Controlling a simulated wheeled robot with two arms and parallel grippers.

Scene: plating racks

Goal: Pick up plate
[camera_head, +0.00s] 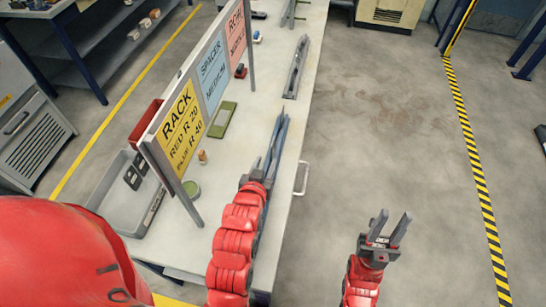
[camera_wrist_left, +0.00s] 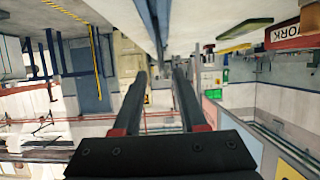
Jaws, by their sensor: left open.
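A long, narrow blue-grey metal piece (camera_head: 281,132) is on the white table just beyond my left gripper; it may be the plate, but I cannot tell for sure. My left gripper (camera_head: 264,162) is over the table's right part, its fingers close to the near end of that piece. In the left wrist view its two dark fingers (camera_wrist_left: 160,85) stand apart with nothing clearly between them. A long blue-grey piece (camera_wrist_left: 153,18) shows at the top there, beyond the fingertips. My right gripper (camera_head: 389,228) is open and empty above the floor, right of the table.
A similar long grey piece (camera_head: 296,68) lies farther back on the table (camera_head: 262,95). A sign board (camera_head: 183,118) stands along the table's left side. A green tray (camera_head: 222,120), small round pieces and a grey bin (camera_head: 103,193) are nearby. The floor (camera_head: 385,110) at right is clear.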

